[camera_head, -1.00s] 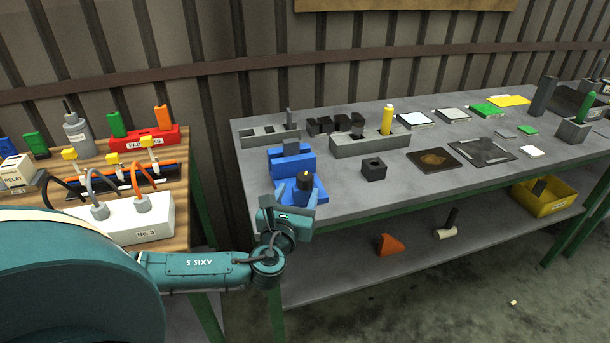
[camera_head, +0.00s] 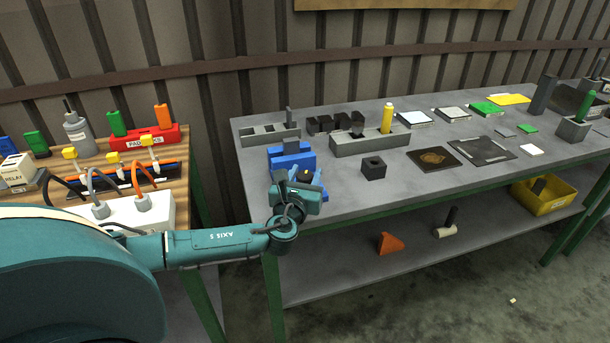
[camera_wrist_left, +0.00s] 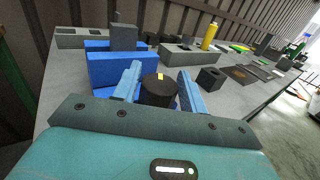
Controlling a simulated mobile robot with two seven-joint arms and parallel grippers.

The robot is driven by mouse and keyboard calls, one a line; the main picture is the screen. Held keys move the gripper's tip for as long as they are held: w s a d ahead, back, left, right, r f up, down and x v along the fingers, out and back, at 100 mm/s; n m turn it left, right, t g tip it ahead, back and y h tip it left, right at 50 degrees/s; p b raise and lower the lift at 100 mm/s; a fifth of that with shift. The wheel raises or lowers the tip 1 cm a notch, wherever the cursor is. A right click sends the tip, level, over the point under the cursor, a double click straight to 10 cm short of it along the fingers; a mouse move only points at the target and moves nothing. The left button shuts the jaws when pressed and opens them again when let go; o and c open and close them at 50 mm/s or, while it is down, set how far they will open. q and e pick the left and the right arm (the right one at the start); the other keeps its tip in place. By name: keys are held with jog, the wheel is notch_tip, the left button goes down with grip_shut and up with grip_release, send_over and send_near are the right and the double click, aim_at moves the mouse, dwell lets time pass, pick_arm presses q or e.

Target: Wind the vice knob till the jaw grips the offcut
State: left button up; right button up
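The blue vice (camera_head: 291,159) stands at the near left corner of the grey bench. The grey offcut (camera_wrist_left: 124,37) stands upright between its blue jaws in the left wrist view; whether the front jaw (camera_wrist_left: 122,70) touches it is hidden. The black vice knob (camera_wrist_left: 158,91), with a yellow mark on top, stands in front of that jaw. My left gripper (camera_wrist_left: 160,84) has one light-blue finger on each side of the knob. The fingers are close to its sides, but I cannot tell whether they press on it. My right gripper is not in view.
A grey slotted block (camera_head: 370,142) with a yellow cylinder (camera_head: 387,119) and a dark square block (camera_head: 373,169) stand right of the vice. Another slotted block (camera_head: 268,134) is behind. A wooden table (camera_head: 185,160) with cables and connectors is at left.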

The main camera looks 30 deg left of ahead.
pick_arm(q)
jog(key=c, duration=0.6)
jog(key=shift+m+h, duration=0.5)
jog(key=shift+h, duration=0.3)
jog(key=o, duration=1)
jog(key=b+v, duration=0.1)
jog(key=v, duration=1.2)
jog(key=shift+f, duration=0.2)
